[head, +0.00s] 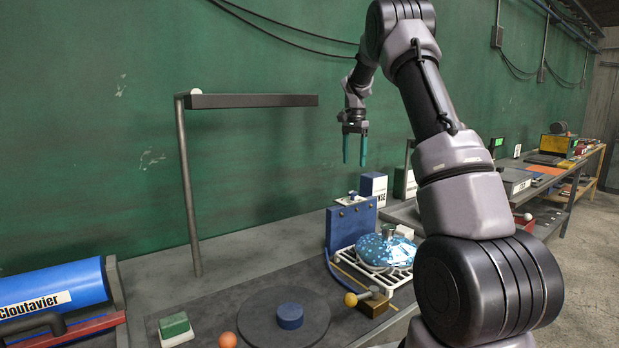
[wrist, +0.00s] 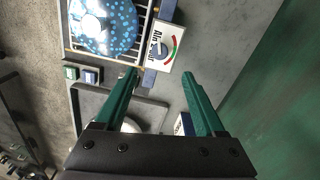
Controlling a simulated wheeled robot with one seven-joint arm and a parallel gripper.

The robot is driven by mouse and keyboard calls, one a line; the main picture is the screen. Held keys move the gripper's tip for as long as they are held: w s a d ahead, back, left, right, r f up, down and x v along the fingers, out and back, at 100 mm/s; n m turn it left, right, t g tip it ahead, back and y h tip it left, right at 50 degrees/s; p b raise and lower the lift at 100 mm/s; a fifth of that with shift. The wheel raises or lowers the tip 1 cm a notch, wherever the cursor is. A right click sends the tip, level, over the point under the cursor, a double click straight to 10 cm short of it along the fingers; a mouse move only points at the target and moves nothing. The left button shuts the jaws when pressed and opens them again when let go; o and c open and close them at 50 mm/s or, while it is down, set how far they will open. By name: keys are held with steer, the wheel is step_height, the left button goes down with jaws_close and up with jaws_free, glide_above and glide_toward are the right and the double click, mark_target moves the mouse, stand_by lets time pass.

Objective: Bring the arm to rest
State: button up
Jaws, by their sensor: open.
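My gripper (head: 355,150) hangs high above the bench with its two green fingers pointing down. It is open and empty. In the wrist view the fingers of my gripper (wrist: 160,92) stand apart with nothing between them. A blue speckled dish (head: 383,250) lies on a white wire rack (head: 403,275) below my gripper, well apart from it. The dish also shows at the top left of the wrist view (wrist: 103,28).
A dark lamp-like bar (head: 250,100) on a post stands at the left. A round dark turntable (head: 262,330) with a blue puck (head: 290,316), an orange ball (head: 228,340), a green-and-white block (head: 175,327) and a blue cylinder (head: 60,290) are on the bench. Air around my gripper is clear.

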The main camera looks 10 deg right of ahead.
steer(key=s+a+r+n+t, duration=0.1)
steer(key=s+a+r, duration=0.1)
steer(key=s+r, duration=0.35)
steer(key=s+a+r+n+t+y, duration=0.1)
steer(key=s+a+r, duration=0.1)
steer(key=s+r, duration=0.3)
steer(key=s+a+r+n+t, duration=0.1)
steer(key=s+a+r, duration=0.2)
steer(key=s, duration=0.4)
steer(key=s+a+f+n+t, duration=0.1)
steer(key=s+a+n+t, duration=0.1)
steer(key=s, duration=0.9)
steer(key=s+a+f+n+t+y, duration=0.1)
steer(key=s+a+n+t, duration=0.1)
steer(key=s, duration=0.9)
steer(key=shift+s+a+f, duration=0.2)
steer(key=shift+s+a, duration=0.05)
steer(key=shift+a, duration=0.3)
